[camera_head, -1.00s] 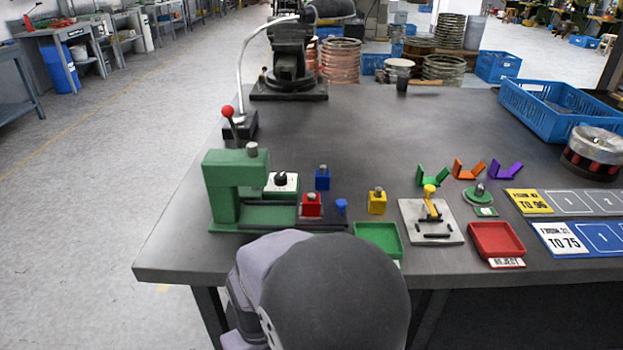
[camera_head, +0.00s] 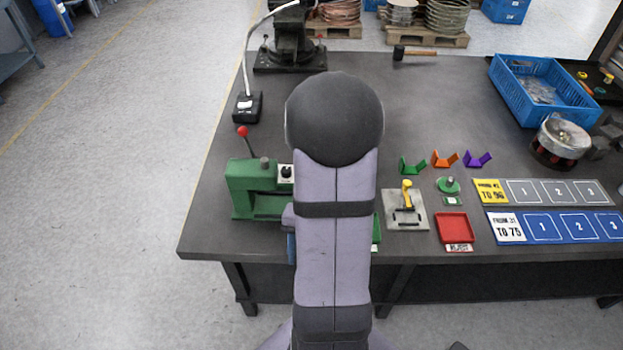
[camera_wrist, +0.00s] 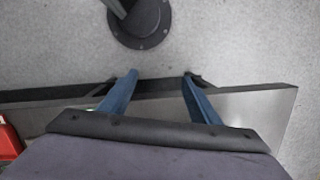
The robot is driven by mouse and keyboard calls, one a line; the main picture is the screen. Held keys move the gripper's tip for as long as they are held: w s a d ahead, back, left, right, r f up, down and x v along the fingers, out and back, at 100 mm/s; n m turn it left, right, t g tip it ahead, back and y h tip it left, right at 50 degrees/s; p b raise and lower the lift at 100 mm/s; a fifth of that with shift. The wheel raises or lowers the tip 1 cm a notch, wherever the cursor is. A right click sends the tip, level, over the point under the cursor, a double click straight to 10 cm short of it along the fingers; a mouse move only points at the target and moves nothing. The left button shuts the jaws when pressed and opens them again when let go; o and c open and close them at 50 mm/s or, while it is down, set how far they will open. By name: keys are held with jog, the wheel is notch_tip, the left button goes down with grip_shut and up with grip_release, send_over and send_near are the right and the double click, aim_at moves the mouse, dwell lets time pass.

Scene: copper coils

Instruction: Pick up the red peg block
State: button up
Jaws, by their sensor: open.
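The red peg block is hidden in the head view now, behind my arm. I cannot make it out in the wrist view either. My gripper (camera_wrist: 160,75) shows in the wrist view with two blue fingers spread apart and nothing between them. It hangs over the front edge of the table (camera_wrist: 215,105), with floor beyond. The green press (camera_head: 245,190) stands at the table's left, partly covered by my arm.

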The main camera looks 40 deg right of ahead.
jog(key=w+d+r+m+t+h, duration=0.2)
jog(key=w+d+m, duration=0.4)
jog(key=m, duration=0.9)
jog(key=w+d+r+m+t+h, duration=0.2)
jog(key=w+d+m, duration=0.4)
jog(key=m, duration=0.9)
jog(key=shift+w+d+r+m+t+p, duration=0.35)
jog(key=shift+d+r, duration=0.25)
jog(key=shift+d, duration=0.45)
jog(key=shift+f, duration=0.1)
jog(key=shift+b+x, duration=1.1)
jog(key=shift+x, duration=2.45)
